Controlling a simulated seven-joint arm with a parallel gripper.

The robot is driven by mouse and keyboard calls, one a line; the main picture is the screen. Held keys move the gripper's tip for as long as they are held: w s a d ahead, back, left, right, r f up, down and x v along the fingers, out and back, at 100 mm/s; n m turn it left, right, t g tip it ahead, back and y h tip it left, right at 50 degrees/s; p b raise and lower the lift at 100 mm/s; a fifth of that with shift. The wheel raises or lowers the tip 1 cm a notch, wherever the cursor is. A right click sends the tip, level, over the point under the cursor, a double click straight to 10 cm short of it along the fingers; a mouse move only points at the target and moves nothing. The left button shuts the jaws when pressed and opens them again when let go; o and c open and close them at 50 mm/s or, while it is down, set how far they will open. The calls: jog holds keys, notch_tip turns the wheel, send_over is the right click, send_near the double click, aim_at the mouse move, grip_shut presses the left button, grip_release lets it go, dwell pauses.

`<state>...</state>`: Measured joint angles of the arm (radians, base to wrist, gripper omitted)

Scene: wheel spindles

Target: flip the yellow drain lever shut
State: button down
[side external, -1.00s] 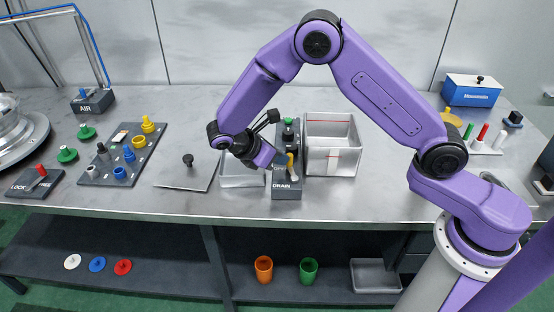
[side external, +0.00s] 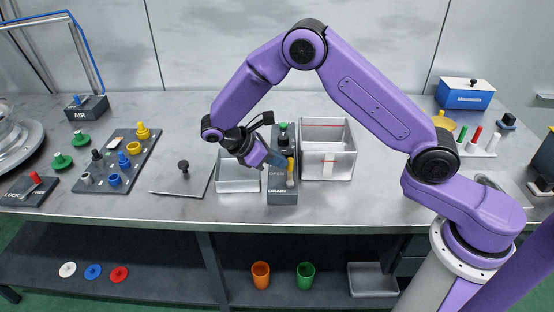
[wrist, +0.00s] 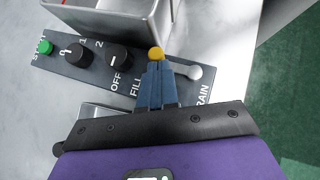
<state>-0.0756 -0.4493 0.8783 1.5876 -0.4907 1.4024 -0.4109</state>
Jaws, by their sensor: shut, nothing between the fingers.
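The yellow drain lever (side external: 290,165) stands on the dark control panel marked DRAIN (side external: 283,198). In the wrist view, its rounded yellow tip (wrist: 156,53) shows just beyond my fingertips. A pale grey round-ended piece (wrist: 195,73) lies to the right of it on the panel. My gripper (wrist: 155,66) is shut and empty, its blue-grey fingers together right beside the lever. In the side view my gripper (side external: 281,160) is just left of the lever. I cannot tell whether it touches; the fingers hide part of the lever in the wrist view.
Black knobs (wrist: 118,58) and a green button (wrist: 45,47) sit on the same panel. An open bin (side external: 328,170) stands close to its right, and a shallow tray (side external: 237,184) to its left. Bare table lies in front of the panel.

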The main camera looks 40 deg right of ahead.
jog(key=shift+a, duration=0.1)
jog(key=a, duration=0.2)
jog(key=w+a, duration=0.1)
jog(key=a, duration=0.1)
jog(key=shift+w+f, duration=0.1)
jog(key=shift+w, duration=0.1)
jog(key=v, duration=0.9)
jog(key=shift+a+r, duration=0.15)
jog(key=shift+r, duration=0.3)
jog(key=shift+s, duration=0.15)
jog(key=s+d+r+t+y, duration=0.1)
jog(key=s+d+r+y, duration=0.15)
jog(key=s, duration=0.35)
jog(key=s+d+r+t+y, duration=0.1)
jog(key=s+r+t+y, duration=0.15)
jog(key=s, duration=0.45)
jog(key=s+d+y, duration=0.2)
jog(key=s+d, duration=0.3)
jog(key=s, duration=0.4)
jog(key=s+d+m+y, duration=0.1)
jog(key=s+d+y, duration=0.1)
jog(key=s+d, duration=0.4)
jog(key=s, duration=0.4)
jog(key=shift+s+f, duration=0.25)
